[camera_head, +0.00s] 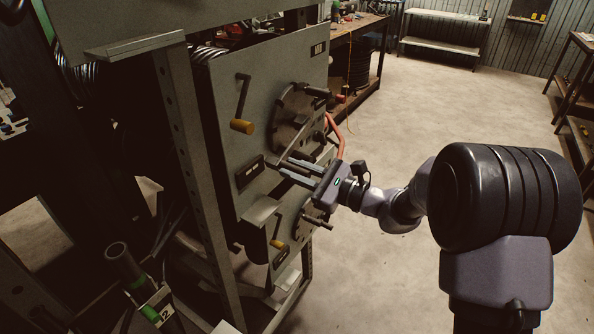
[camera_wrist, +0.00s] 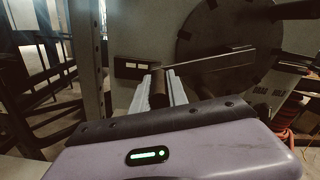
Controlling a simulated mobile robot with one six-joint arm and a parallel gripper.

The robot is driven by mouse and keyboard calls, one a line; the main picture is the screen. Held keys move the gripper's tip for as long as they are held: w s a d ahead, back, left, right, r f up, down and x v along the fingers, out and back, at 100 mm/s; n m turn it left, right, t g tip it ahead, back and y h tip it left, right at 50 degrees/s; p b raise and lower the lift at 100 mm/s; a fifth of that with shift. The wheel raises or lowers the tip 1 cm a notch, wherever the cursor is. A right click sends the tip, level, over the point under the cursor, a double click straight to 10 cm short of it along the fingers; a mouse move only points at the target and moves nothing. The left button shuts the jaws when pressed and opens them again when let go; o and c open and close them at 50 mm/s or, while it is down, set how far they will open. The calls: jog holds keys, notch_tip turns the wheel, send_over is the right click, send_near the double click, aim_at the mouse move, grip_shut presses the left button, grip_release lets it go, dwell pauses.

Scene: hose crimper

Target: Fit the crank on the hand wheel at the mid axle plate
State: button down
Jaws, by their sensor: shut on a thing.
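My gripper (camera_head: 283,167) is at the front of the upright grey panel, its fingers pointing left in the head view. In the wrist view my gripper (camera_wrist: 163,85) is shut on a dark cylindrical grip, which I take for the handle of the crank (camera_wrist: 158,88). A thin bar (camera_wrist: 212,58) runs from near the fingertips to the right, across the dark disc (camera_wrist: 225,35). A large round wheel (camera_head: 292,108) stands on the panel above my gripper. I cannot tell whether the crank touches any wheel or axle. The crank is mostly hidden by my fingers in the head view.
A crank with a yellow-orange handle (camera_head: 242,126) is on the panel, upper left. Another yellow-orange handle (camera_head: 277,244) shows lower down. A small label plate (camera_head: 250,172) is left of my fingers. A steel post (camera_head: 188,150) stands left.

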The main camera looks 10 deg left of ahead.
jog(key=shift+r, duration=0.1)
jog(key=c, duration=1.2)
grip_release()
jog(key=shift+a, duration=0.15)
jog(key=p+v, duration=0.3)
jog(key=v, duration=1.4)
jog(key=shift+d, duration=0.25)
